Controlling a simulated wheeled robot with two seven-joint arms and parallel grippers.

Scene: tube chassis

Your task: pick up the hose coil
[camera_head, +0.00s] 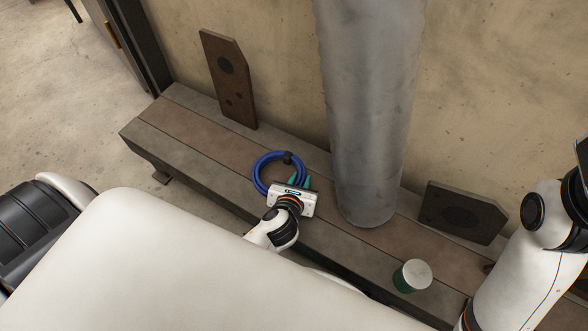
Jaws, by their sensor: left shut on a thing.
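The hose coil (257,169) is a blue ring with a dark band at its top right. It is over the wooden bench, left of the grey pipe; I cannot tell whether it touches the bench. My left gripper (300,182) is at the coil's lower right side, with teal fingers partly hidden behind its white body. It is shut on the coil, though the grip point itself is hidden. My right arm shows at the right edge, but its gripper is out of view.
A thick grey pipe (368,110) stands on the bench (190,128) just right of the left gripper. A brown plate (229,80) leans on the wall, and another dark plate (462,213) is at the right. A green can with a pale lid (411,276) is near the front edge.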

